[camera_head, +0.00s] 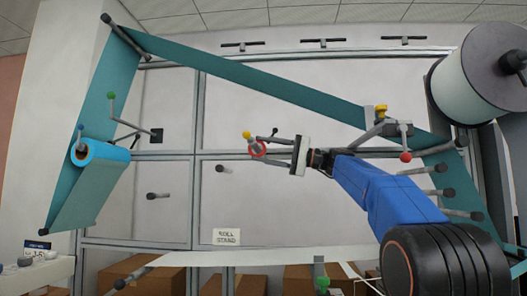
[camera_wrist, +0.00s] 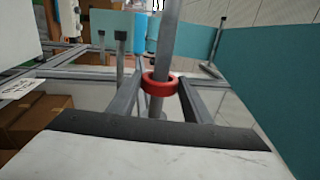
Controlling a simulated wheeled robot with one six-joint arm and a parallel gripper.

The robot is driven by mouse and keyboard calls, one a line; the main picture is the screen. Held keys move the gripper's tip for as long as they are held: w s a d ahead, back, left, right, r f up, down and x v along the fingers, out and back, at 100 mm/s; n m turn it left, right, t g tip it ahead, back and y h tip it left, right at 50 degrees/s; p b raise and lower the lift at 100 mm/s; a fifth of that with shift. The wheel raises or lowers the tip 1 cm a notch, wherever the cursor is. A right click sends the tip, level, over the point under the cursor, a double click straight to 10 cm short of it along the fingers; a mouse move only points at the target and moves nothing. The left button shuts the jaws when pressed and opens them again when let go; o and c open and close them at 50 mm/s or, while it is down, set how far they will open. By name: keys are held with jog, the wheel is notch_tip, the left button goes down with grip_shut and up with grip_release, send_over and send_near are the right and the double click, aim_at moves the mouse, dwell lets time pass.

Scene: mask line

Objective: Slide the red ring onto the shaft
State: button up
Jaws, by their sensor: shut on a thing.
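The red ring (camera_head: 258,149) is between the fingertips of my gripper (camera_head: 264,147), in front of the pale panel. In the wrist view the ring (camera_wrist: 160,91) sits between the two grey fingers of my gripper (camera_wrist: 161,84), which are closed on its sides. A grey shaft (camera_wrist: 167,40) comes down from the top of the wrist view and appears to pass through the ring, with a short length showing below it. In the head view the shaft is seen nearly end-on and is hard to separate from the ring.
A yellow-knobbed lever (camera_head: 247,134) is close beside the ring. A teal web (camera_head: 245,78) runs above my gripper, and a blue roll (camera_head: 96,153) is at left. A red-knobbed lever (camera_head: 405,157) is above my blue arm. Cardboard boxes (camera_head: 145,272) are below.

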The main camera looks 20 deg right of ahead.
jog(key=shift+w+d, duration=0.1)
jog(key=shift+w, duration=0.2)
jog(key=shift+f, duration=0.3)
dwell(0.6)
jog(key=o, duration=1.1)
jog(key=shift+o, duration=0.2)
jog(key=shift+d, duration=0.1)
jog(key=v, duration=1.7)
jog(key=shift+s+f, duration=0.1)
